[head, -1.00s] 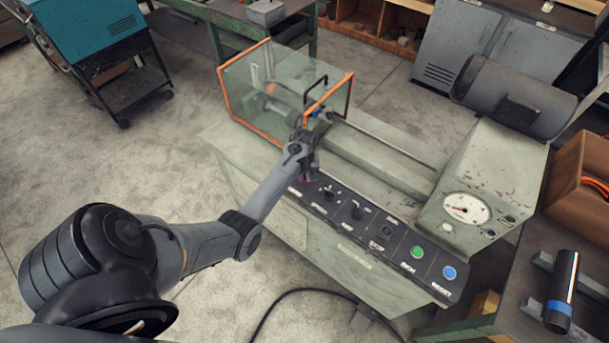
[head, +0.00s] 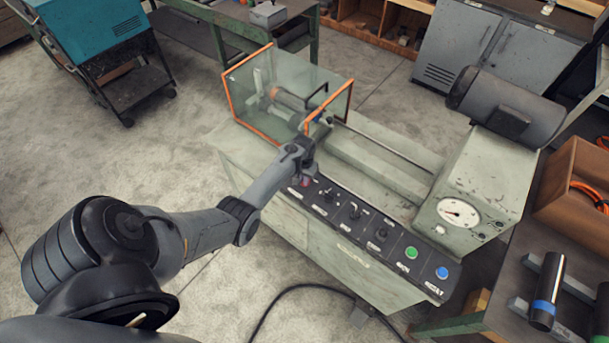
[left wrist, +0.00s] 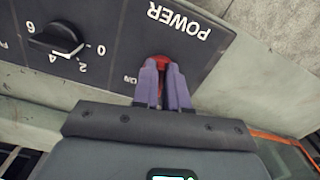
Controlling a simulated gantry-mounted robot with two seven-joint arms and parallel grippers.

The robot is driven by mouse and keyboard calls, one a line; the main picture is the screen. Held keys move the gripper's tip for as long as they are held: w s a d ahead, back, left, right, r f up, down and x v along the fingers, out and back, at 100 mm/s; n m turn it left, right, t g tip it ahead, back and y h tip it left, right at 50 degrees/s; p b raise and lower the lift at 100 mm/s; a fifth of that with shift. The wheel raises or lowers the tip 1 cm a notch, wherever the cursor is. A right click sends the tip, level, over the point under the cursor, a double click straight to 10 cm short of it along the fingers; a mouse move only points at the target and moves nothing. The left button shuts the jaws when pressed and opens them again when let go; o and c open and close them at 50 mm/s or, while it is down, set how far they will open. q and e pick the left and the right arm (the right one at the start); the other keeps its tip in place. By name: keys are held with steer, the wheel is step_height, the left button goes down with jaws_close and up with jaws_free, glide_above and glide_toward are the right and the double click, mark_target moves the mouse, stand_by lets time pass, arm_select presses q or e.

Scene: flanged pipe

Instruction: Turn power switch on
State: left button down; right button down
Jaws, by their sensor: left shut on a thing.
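The power switch (left wrist: 160,61) is a red knob on the dark control panel (left wrist: 120,20), under the upside-down word POWER in the left wrist view. My left gripper (left wrist: 163,72) has its two purple fingers closed on the red switch. Part of the switch is hidden between the fingers, and the letters ON show just left of them. In the head view my left gripper (head: 304,180) is at the left end of the machine's panel (head: 372,232), with the switch mostly hidden there. My right gripper is not in view.
A black rotary knob (left wrist: 58,38) with numbers sits beside the switch. Farther right on the panel are a green button (head: 411,253) and a blue button (head: 442,272). A clear guard box with orange edges (head: 287,92) stands just behind my left gripper.

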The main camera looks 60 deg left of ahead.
arm_select(q)
steer(key=m, duration=0.1)
steer(key=m+p, duration=0.1)
steer(key=shift+s+a+r+m, duration=0.1)
steer(key=shift+a+m, duration=0.1)
steer(key=shift+m, duration=0.2)
steer(key=m, duration=0.2)
steer(key=shift+a+m+p, duration=0.15)
steer(key=shift+m+p, duration=0.2)
steer(key=shift+m, duration=0.05)
steer(key=m, duration=0.2)
steer(key=shift+a+m, duration=0.15)
steer(key=shift+m, duration=0.15)
steer(key=shift+a+m, duration=0.1)
steer(key=shift+m, duration=1.3)
steer(key=c, duration=1.2)
jaws_free()
steer(key=shift+o, duration=0.2)
